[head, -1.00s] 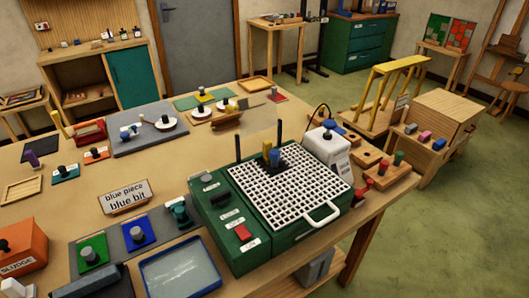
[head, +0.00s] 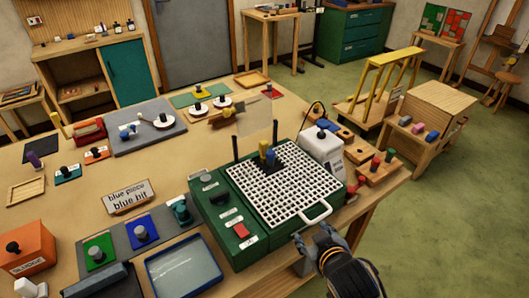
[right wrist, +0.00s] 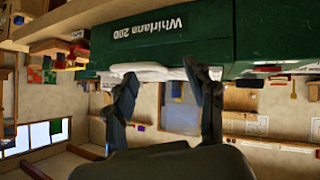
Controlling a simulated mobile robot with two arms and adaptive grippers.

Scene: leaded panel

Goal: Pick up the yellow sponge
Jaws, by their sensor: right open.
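A small upright yellow block (head: 263,148), likely the yellow sponge, stands beside a blue upright post (head: 270,157) at the back middle of the white grid on the green grinder (head: 215,215). It is too small to see whether they touch. My right gripper (head: 316,240) is off the grinder's front right corner, just below the white handle (head: 317,214), and apart from the yellow block. In the right wrist view its fingers (right wrist: 166,88) are spread with nothing held. The white handle (right wrist: 155,73) shows beyond them, upside down. My left gripper is out of view.
A white box (head: 322,148) with a black tube stands right behind the grid. Wooden blocks with coloured knobs (head: 378,170) line the table's right edge. A blue tray (head: 183,272) lies left of the grinder.

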